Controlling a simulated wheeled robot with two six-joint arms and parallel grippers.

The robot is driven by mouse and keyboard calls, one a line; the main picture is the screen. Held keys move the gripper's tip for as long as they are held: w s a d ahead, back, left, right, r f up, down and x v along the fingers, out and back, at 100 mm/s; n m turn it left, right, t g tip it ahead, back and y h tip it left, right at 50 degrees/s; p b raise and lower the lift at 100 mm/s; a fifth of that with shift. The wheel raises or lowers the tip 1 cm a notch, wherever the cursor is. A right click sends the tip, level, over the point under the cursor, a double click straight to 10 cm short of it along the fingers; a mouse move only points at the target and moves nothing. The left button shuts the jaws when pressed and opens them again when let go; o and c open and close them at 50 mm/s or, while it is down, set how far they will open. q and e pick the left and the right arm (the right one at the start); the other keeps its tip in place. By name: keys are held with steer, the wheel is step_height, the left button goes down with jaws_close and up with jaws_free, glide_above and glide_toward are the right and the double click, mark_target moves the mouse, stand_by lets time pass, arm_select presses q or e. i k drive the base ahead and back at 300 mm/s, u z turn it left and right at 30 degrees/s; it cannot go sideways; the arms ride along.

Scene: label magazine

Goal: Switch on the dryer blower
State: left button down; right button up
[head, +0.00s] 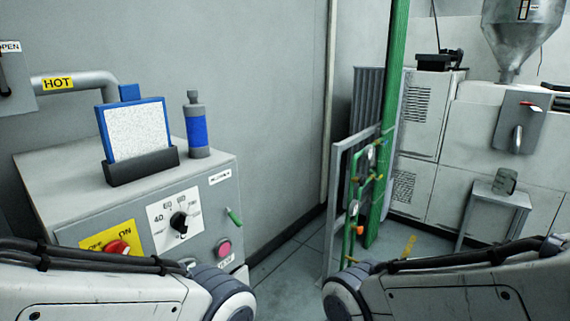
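A grey cabinet (70,184) stands at the left, with a pipe marked HOT (70,84) above its back. Its sloped front carries a yellow OFF/ON plate (92,240) with a red rotary knob (119,247). My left arm hides the plate's lower part, and I cannot tell the knob's setting. No label readable here names the blower. Both arms enter at the bottom corners; neither gripper shows.
A blue-framed panel (136,130) in a black holder and a blue-banded bottle (197,128) stand on the cabinet. A green post (388,120) with a grey frame rises at centre. A hopper (516,35), light-grey machine and small stool (497,197) are at right. Floor shows between the arms.

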mark_target(232, 215)
steer(key=k, duration=0.5)
steer(key=z, duration=0.95)
steer(key=i, duration=0.7)
steer(key=u, duration=0.45)
